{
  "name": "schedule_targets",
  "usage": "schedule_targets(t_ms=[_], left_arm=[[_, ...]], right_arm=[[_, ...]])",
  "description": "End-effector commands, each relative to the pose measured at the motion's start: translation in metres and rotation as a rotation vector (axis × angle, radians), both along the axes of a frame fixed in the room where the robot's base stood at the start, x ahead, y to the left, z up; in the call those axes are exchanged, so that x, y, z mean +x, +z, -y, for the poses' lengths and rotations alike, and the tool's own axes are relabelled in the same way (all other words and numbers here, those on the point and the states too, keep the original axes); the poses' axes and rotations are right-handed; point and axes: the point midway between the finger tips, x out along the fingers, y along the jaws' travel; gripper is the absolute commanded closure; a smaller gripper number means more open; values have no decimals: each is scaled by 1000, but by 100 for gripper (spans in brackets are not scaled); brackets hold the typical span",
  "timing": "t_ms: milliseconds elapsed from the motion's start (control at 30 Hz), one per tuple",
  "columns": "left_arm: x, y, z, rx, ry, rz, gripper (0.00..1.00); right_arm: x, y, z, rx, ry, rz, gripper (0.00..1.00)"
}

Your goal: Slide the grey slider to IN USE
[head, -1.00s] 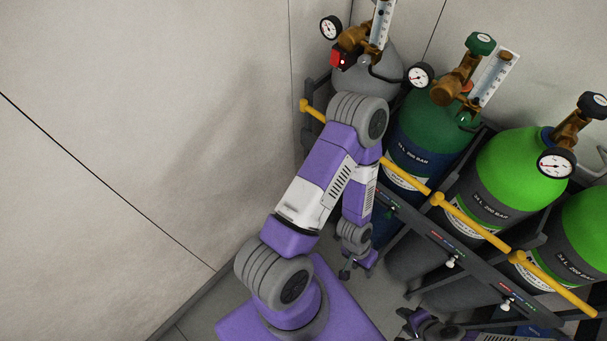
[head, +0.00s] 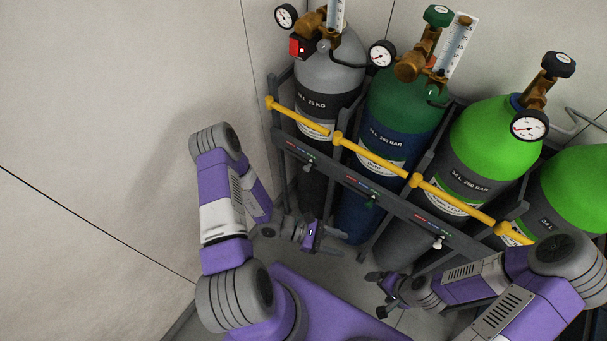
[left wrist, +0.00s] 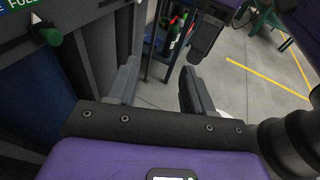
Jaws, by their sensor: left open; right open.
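The grey slider (head: 309,166) hangs on the dark rail below the grey cylinder, under the right part of a small coloured label strip (head: 299,147). Its words are too small to read in the head view. My left gripper (head: 335,234) is open and empty, below and slightly right of the grey slider, apart from the rail. The left wrist view shows its two spread fingers (left wrist: 160,75) with nothing between them. My right gripper (head: 385,296) is open, lower and further right, near the floor in front of the rack.
A green slider (head: 372,201) and a white slider (head: 437,242) sit further right along the rail (head: 340,180). The green one shows by a FULL label in the left wrist view (left wrist: 48,35). Yellow bars (head: 375,160) cross the cylinders. A wall (head: 90,120) stands left.

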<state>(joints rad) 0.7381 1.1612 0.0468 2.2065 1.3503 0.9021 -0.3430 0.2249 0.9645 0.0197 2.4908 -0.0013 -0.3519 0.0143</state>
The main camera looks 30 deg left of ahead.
Motion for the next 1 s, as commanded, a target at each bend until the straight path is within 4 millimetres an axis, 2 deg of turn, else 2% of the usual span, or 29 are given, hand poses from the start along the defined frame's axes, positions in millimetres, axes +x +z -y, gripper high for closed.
schedule_targets(t_ms=[33, 100, 200, 300, 400, 500, 567, 1000], left_arm=[[27, -7, -21, -56, 178, 2, 49], [61, -10, -57, -114, 415, 27, 49], [92, -18, -117, -151, 717, 82, 49], [104, -25, -170, -153, 949, 139, 49], [106, -29, -205, -142, 1097, 181, 49], [108, -30, -223, -131, 1167, 205, 49], [112, -31, -226, -128, 1183, 211, 49], [173, -30, -221, -129, 1181, 211, 49]], right_arm=[[0, -7, 0, 0, 0, 0, 12], [0, -11, 0, 0, 0, 0, 12], [0, -16, 0, 0, 0, 0, 12], [0, -20, 0, 0, 0, 0, 12], [0, -21, 0, 0, 0, 0, 12], [0, -22, 0, 0, 0, 0, 12], [0, -23, 0, 0, 0, 0, 12], [0, -32, 0, 0, 0, 0, 12]])
